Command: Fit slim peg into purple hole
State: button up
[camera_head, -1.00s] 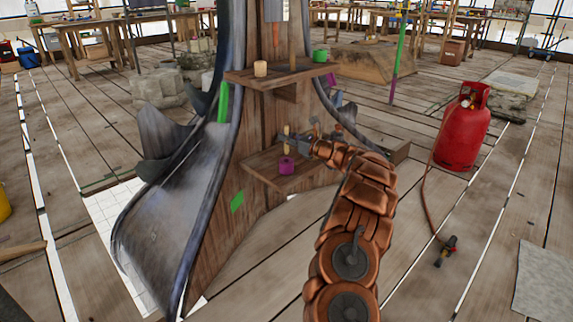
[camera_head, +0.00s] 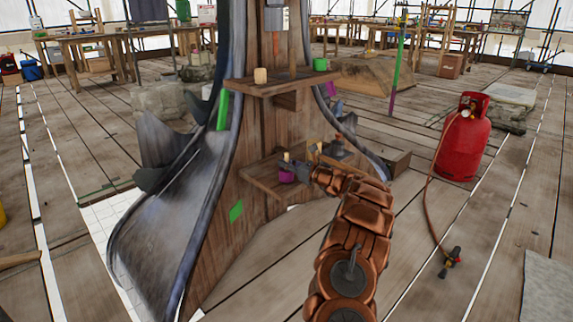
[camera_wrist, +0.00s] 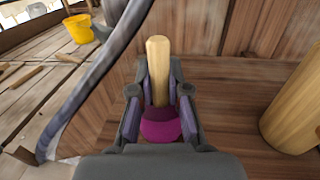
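The slim peg (camera_wrist: 158,72) is a pale wooden rod standing upright between the finger pads of my gripper (camera_wrist: 160,92). The pads sit close against its sides, and my gripper appears shut on it. The purple holder (camera_wrist: 160,126) is directly under the peg, and the peg's lower end meets it. How deep the peg sits in the hole is hidden. In the head view, the peg (camera_head: 286,157) shows just above the purple holder (camera_head: 287,176) on the lower shelf, with my gripper (camera_head: 294,168) beside it on the right.
A thick wooden cylinder (camera_wrist: 294,112) stands right of my gripper. The upper shelf (camera_head: 275,87) overhangs, bearing a wooden cylinder (camera_head: 261,75) and a green cup (camera_head: 320,64). The curved grey fin (camera_wrist: 95,85) runs along the left. A red gas bottle (camera_head: 463,140) stands at right.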

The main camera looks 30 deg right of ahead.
jog(key=o, duration=0.5)
jog(key=shift+c, duration=0.2)
jog(key=shift+r, duration=0.1)
jog(key=p+v, duration=0.4)
jog(key=v, duration=0.8)
jog(key=shift+a, duration=0.1)
